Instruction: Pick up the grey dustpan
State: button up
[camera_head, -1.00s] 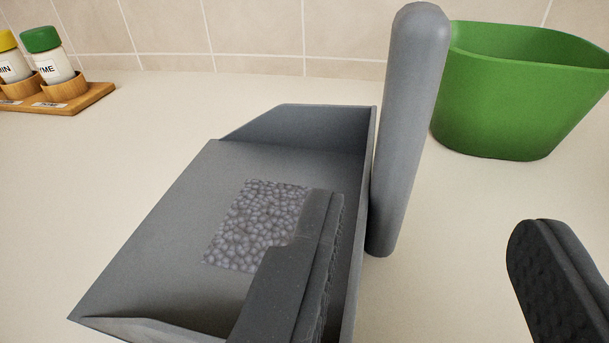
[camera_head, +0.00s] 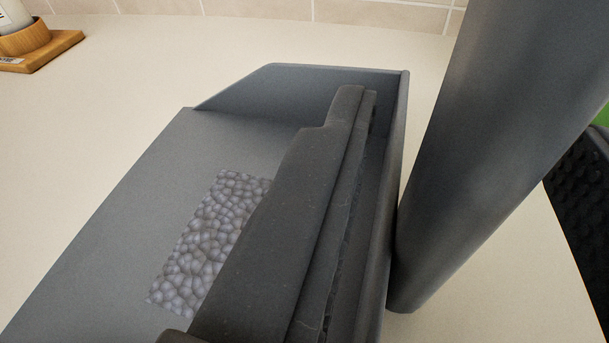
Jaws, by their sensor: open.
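The grey dustpan (camera_head: 150,200) lies on the pale counter with its open tray facing up and a patch of pebbled texture on its floor. Its thick grey handle (camera_head: 480,130) rises at the right and leans to the upper right, its top cut off by the frame. My gripper (camera_head: 455,165) is open. Its left finger reaches over the tray, inside the dustpan's side wall. Its right finger is partly hidden behind the handle at the right edge. The handle and the side wall stand between the two fingers. I cannot tell whether either finger touches the dustpan.
A wooden spice rack (camera_head: 40,50) with a jar is at the upper left. A sliver of the green container (camera_head: 603,115) shows at the right edge, behind the handle. The tiled wall (camera_head: 260,8) runs along the back. The counter left of the dustpan is clear.

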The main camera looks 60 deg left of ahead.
jog(key=shift+w+a+f, duration=0.15)
jog(key=shift+w+a, duration=0.25)
jog(key=shift+w, duration=0.2)
grip_shut()
